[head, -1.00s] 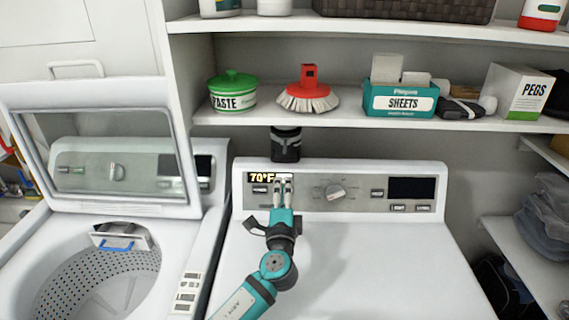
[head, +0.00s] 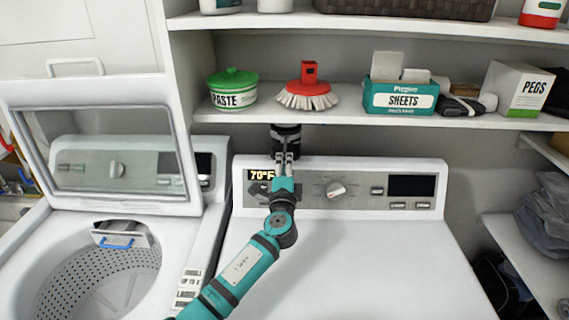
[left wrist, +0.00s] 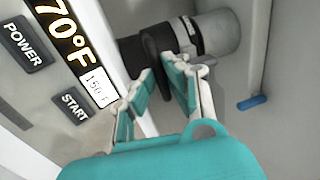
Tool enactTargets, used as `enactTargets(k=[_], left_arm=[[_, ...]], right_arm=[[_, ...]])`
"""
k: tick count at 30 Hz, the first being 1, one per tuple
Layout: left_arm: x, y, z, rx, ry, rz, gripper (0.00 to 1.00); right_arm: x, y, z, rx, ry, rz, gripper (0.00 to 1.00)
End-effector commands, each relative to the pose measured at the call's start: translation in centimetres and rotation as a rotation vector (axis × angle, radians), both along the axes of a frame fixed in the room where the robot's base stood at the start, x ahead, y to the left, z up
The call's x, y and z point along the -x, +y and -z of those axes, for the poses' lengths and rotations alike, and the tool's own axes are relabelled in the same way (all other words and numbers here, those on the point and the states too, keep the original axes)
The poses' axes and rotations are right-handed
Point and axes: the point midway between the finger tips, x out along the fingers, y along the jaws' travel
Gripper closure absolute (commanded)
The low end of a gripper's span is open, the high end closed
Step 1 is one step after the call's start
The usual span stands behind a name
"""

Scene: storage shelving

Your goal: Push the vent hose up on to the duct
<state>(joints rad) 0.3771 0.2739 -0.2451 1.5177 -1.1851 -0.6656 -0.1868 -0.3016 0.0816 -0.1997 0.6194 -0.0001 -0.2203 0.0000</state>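The dark vent hose (left wrist: 150,62) shows in the left wrist view as a black piece behind the dryer's control panel. A grey cylindrical duct (left wrist: 218,33) with a silver band adjoins it. In the head view this dark, upright duct and hose assembly (head: 285,137) stands between the panel and the shelf. My left gripper (head: 287,158) is just below and in front of it. Its fingers (left wrist: 165,70) are apart, with the black piece showing between and beyond them. Contact is unclear. The hose's lower part is hidden. My right gripper is not in view.
The dryer panel (head: 410,187) lies close beside my gripper. The shelf (head: 350,120) overhangs it, holding a paste tub (head: 232,92), a red brush (head: 308,92) and a sheets box (head: 400,98). The open washer (head: 100,275) is at left. The dryer top (head: 350,265) is clear.

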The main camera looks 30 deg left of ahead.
Motion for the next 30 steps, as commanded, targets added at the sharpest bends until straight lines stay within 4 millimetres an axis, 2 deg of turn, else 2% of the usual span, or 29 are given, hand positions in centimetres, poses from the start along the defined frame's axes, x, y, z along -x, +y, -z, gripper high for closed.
enactTargets(k=[13, 20, 28, 29, 30], left_arm=[[0.0, 0.0, -0.1, 0.0, -0.001, 0.0, 1.0], [0.0, 0.0, -3.2, 0.0, -0.004, 0.0, 1.0], [0.0, 0.0, -3.2, -0.003, -0.003, 0.0, 1.0], [0.0, 0.0, -3.2, -0.003, -0.003, 0.0, 0.87], [0.0, 0.0, -3.2, -0.002, -0.004, 0.0, 0.81]], right_arm=[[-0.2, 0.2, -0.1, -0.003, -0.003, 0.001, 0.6], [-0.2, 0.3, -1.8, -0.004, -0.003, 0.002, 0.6], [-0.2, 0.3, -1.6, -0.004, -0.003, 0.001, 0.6], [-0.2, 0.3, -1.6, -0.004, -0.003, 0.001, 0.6], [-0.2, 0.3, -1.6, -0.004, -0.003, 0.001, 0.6]])
